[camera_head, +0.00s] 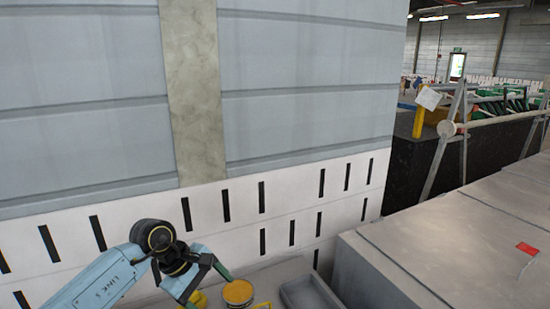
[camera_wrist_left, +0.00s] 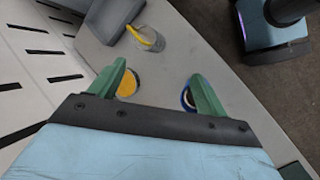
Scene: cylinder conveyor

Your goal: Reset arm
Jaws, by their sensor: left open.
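My left gripper (camera_head: 206,284) is at the bottom of the head view, at the end of a light blue arm. In the left wrist view its two green fingers (camera_wrist_left: 158,75) are wide apart with nothing held between them. A yellow-topped round cylinder (camera_head: 238,292) stands just right of the gripper in the head view. In the left wrist view a yellow-topped cylinder (camera_wrist_left: 128,84) shows beside the left finger. A round thing with a blue rim (camera_wrist_left: 186,98) is partly hidden by the right finger. My right gripper is in neither view.
A grey tray (camera_head: 308,292) lies right of the cylinder. A grey container with a yellow handle (camera_wrist_left: 149,40) stands beyond the fingers. Large grey boxes (camera_head: 440,250) fill the lower right, with a small red patch (camera_head: 526,248) on top. A panelled wall (camera_head: 300,120) stands behind.

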